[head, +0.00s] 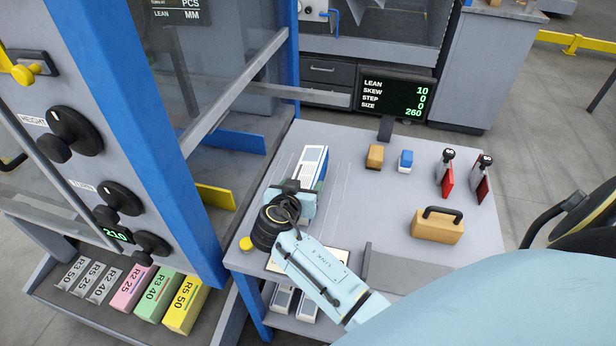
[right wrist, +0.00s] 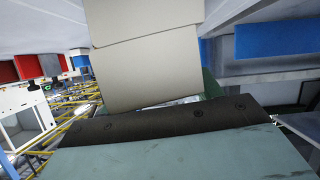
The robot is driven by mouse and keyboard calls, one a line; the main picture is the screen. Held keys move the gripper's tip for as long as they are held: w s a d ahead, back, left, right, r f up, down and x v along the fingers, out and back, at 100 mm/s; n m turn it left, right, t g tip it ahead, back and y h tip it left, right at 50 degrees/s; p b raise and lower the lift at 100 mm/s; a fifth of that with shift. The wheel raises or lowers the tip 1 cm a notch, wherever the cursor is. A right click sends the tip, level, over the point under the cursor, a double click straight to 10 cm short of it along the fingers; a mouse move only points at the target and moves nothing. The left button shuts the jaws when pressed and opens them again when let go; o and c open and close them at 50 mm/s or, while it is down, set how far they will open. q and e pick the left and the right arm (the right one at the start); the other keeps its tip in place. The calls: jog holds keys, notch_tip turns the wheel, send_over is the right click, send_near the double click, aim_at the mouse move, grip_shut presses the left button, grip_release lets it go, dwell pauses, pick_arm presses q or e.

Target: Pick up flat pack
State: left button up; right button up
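My right gripper (head: 299,198) is at the near end of a white printed pack (head: 313,160) with blue and green sides, which lies on the left part of the grey table. The wrist hides the pack's near end. In the right wrist view, a plain beige face (right wrist: 150,65) with a seam across it stands close in front of the gripper's dark edge. I cannot tell whether this is the same pack. The fingertips do not show clearly, so I cannot tell whether they grip it. My left gripper is not in view.
A small screen (head: 395,98) stands behind. A blue-framed machine (head: 180,130) borders the left. The table's middle is clear.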

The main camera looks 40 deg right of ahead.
jog(key=c, duration=0.7)
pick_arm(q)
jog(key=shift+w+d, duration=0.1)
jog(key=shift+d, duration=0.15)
pick_arm(e)
jog(key=shift+c, duration=0.6)
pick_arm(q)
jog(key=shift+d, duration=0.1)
pick_arm(e)
jog(key=shift+r, duration=0.1)
